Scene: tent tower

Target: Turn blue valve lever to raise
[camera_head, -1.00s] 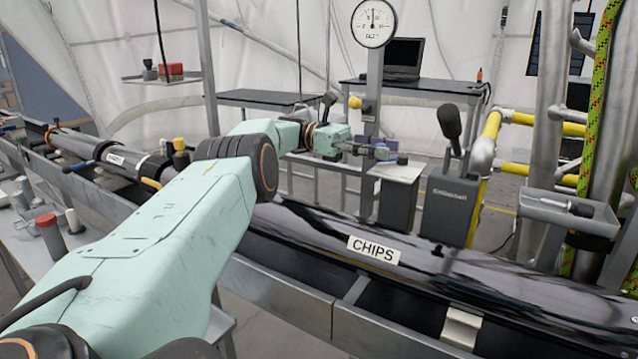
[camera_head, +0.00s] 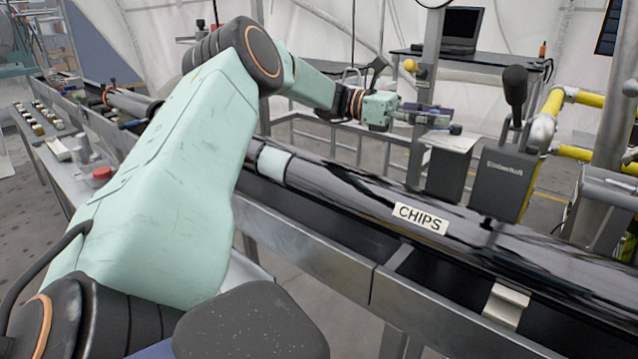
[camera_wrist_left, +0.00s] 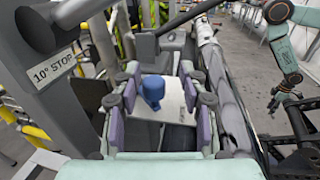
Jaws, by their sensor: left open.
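The blue valve lever shows as a blue knob (camera_wrist_left: 153,90) over a pale plate in the left wrist view. It is small and dark blue in the head view (camera_head: 455,129), above a grey box. My left gripper (camera_head: 432,114) is open at that box. In the left wrist view the fingers of the left gripper (camera_wrist_left: 160,82) stand apart on either side of the blue knob, with visible gaps and no clear contact. The lever's shaft is hidden. A mint arm at the right of the wrist view seems to be my right one; its jaws are unclear.
A grey post with a "10° STOP" label (camera_wrist_left: 53,68) stands close at the left in the wrist view. A black-handled lever (camera_head: 514,88) rises right of the grey box. The dark pipe marked CHIPS (camera_head: 420,219) runs below my left arm. A laptop (camera_head: 460,27) stands behind.

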